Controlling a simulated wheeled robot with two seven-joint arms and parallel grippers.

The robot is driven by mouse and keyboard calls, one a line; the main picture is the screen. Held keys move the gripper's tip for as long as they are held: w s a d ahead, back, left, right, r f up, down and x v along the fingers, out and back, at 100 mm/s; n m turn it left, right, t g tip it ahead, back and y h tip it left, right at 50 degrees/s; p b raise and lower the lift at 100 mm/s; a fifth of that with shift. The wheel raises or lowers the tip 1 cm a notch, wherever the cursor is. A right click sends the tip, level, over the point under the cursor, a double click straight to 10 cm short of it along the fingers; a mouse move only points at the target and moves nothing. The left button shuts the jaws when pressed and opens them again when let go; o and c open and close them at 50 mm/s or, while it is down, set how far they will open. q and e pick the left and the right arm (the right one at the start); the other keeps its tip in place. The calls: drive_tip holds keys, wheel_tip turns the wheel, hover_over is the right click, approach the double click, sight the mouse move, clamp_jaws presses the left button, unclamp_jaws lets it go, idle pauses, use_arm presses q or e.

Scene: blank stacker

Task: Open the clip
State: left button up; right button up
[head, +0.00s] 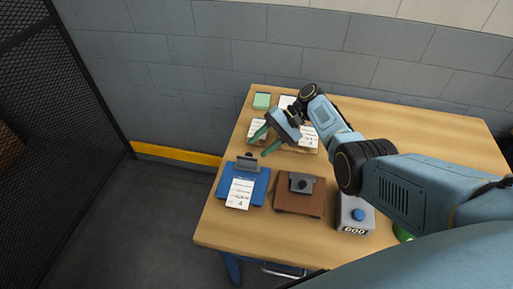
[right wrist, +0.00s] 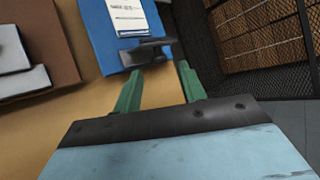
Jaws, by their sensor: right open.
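A blue clipboard (head: 258,190) lies at the near left of the table with a white printed sheet (head: 239,194) on it. Its dark grey clip (head: 247,163) sits at the far edge and appears to be shut. In the right wrist view the clip (right wrist: 146,51) is just beyond my green fingertips, at the board's edge (right wrist: 95,35). My right gripper (head: 265,143) is open and empty, beyond the clip in the head view; it also shows in the right wrist view (right wrist: 158,78). No contact with the clip is visible. My left gripper is not in view.
A brown board (head: 300,205) with a grey metal part lies right of the blue clipboard. A grey box with a blue button (head: 355,215) stands farther right. Papers (head: 306,135) and a green block (head: 262,100) lie at the back. The table's left edge is close.

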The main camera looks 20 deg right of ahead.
drive_tip(key=b+v, duration=0.1)
drive_tip(key=v, duration=1)
drive_tip(key=shift+f, duration=0.1)
